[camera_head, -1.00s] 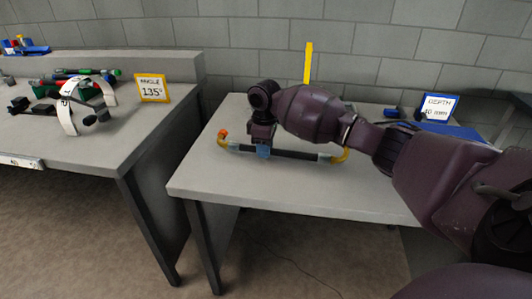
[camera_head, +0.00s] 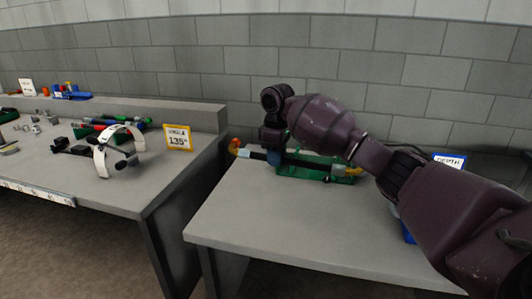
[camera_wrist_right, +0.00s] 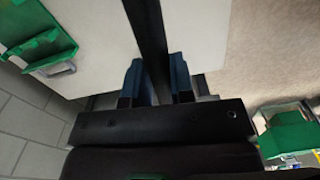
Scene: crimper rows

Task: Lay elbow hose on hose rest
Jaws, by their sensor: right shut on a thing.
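The elbow hose (camera_head: 308,165) is a black tube with grey collars and yellow elbow ends, with an orange tip at its left end. My right gripper (camera_head: 274,157) is shut on it left of its middle. In the right wrist view the black tube (camera_wrist_right: 150,35) runs between the blue fingertips (camera_wrist_right: 158,82). A green stand (camera_head: 300,174), likely the hose rest, is on the right table behind the hose; it also shows in the right wrist view (camera_wrist_right: 35,38). The head view does not show whether hose and stand touch. My left gripper is not in view.
The right table (camera_head: 290,228) is clear in front. A blue-framed depth sign (camera_head: 450,160) is partly behind my right arm. The left table (camera_head: 90,190) holds a 135° sign (camera_head: 178,138), a white arched gauge (camera_head: 102,158) and several coloured tools. A gap separates the tables.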

